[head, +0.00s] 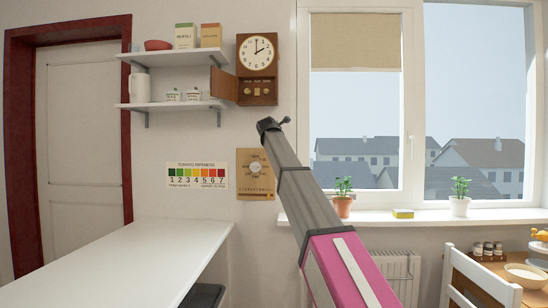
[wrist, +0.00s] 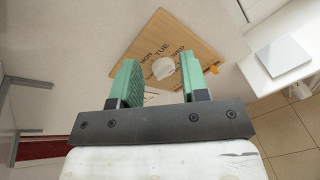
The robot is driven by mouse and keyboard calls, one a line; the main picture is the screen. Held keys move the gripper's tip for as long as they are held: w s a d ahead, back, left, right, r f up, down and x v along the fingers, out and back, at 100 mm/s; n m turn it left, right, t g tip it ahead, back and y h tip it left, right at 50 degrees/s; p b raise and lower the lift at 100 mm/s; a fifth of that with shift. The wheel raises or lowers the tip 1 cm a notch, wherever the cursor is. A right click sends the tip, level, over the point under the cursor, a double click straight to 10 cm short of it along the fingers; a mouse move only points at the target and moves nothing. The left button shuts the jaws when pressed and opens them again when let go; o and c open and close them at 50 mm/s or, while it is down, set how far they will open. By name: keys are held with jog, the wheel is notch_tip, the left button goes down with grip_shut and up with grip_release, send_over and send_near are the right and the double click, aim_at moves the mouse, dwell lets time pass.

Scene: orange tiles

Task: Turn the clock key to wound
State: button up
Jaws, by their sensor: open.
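The wooden wall clock (head: 257,69) hangs right of the shelves in the head view, with a white dial above a lower compartment. Its small wooden door (head: 223,83) stands open to the left. Inside the compartment are small pale fittings (head: 257,91), too small to tell which is the key. My gripper (wrist: 158,76) shows in the wrist view with two green fingers apart and nothing between them. In the head view my arm's dark end is below the clock, apart from it in the picture; the fingers cannot be made out there. The clock is not in the wrist view.
A wooden weekday board (head: 255,174) with a round dial hangs below the clock; it also shows beyond my fingers in the wrist view (wrist: 180,45). Shelves (head: 175,106) hold jars and boxes at left. A white counter (head: 130,262) and windowsill (head: 430,216) lie below.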

notch_tip(320, 180, down, 7)
jog(key=d+m+g, duration=0.1)
jog(key=shift+d+f+m, duration=0.2)
jog(key=shift+m, duration=0.1)
